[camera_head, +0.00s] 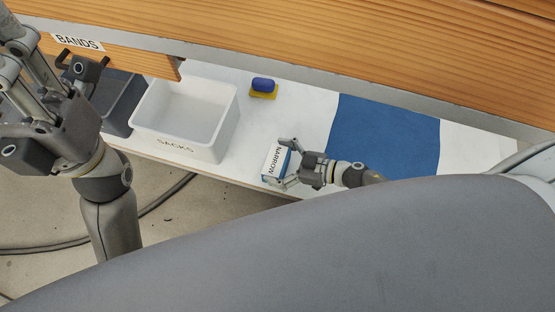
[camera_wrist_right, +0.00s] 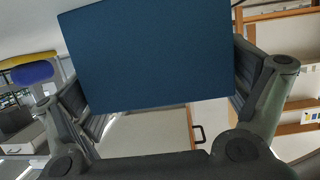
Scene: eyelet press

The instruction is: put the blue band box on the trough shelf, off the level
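The blue band box (camera_head: 275,163), with a white top label reading NARROW, is in my right gripper (camera_head: 287,164), at the front edge of the white trough shelf (camera_head: 305,114). In the right wrist view the blue box (camera_wrist_right: 148,58) fills the space between the two fingers. I cannot tell whether its underside touches the shelf. A small blue rounded piece on a yellow base (camera_head: 263,90), possibly the level, sits farther back on the shelf, apart from the box. My left gripper (camera_head: 52,85) is at the far left by the BANDS drawer; its finger opening is unclear.
A white bin marked SACKS (camera_head: 176,144) stands left of the box, with a dark grey bin (camera_head: 118,105) beyond it. A flat blue mat (camera_head: 388,132) covers the shelf to the right. A wooden top (camera_head: 330,40) overhangs the back.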

